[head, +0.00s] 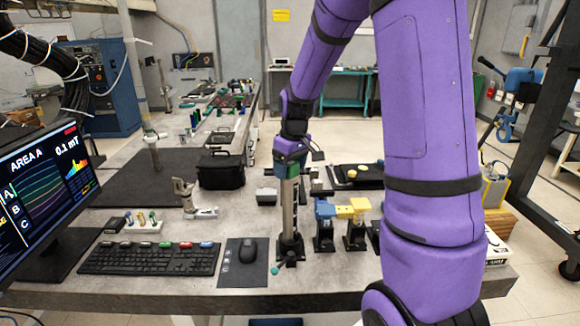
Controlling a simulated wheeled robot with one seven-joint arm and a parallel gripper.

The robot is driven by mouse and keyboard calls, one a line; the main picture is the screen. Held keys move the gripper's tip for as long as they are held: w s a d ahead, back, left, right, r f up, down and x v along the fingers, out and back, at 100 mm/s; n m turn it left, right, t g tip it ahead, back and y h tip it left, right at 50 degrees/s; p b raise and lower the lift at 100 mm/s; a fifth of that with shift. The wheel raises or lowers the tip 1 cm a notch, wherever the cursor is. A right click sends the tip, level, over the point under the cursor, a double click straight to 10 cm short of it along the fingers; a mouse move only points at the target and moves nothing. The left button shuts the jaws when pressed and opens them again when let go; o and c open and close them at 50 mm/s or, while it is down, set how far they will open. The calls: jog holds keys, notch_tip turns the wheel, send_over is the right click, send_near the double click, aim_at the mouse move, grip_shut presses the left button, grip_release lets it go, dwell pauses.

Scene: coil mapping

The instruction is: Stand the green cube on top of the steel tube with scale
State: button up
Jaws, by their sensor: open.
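The steel tube with scale (288,212) stands upright on a dark foot, near the front middle of the bench. A green block (287,171), seemingly the green cube, shows at the upper end of the tube. My gripper (290,160) is directly above the tube, pointing down, with its jaws open around the block. The block appears to sit on the tube's top, but the jaws partly hide it and the contact is too small to be sure of.
Small blue (325,210) and yellow (359,208) devices stand close right of the tube. A black case (221,170) is behind left. A keyboard (150,258), mouse (248,250) and monitor (42,190) occupy the front left. My arm hides part of the bench's right side.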

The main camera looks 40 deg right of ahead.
jog(key=r, duration=0.3)
jog(key=s+r, duration=0.1)
jog(key=r, duration=0.6)
jog(key=shift+s+d+r, duration=0.1)
jog(key=shift+s+r, duration=0.05)
jog(key=shift+r, duration=0.2)
jog(key=s+a+r+t, duration=0.1)
jog(key=s+a, duration=0.3)
jog(key=s, duration=0.4)
jog(key=s+a+r+m+t, duration=0.1)
jog(key=s+a+r, duration=0.2)
jog(key=s, duration=0.6)
jog(key=s+a+r+m+t, duration=0.1)
jog(key=s+a+r, duration=0.2)
jog(key=s+a, duration=0.3)
jog(key=shift+s+a+t, duration=0.15)
jog(key=shift+s+t, duration=0.25)
jog(key=shift+s, duration=0.75)
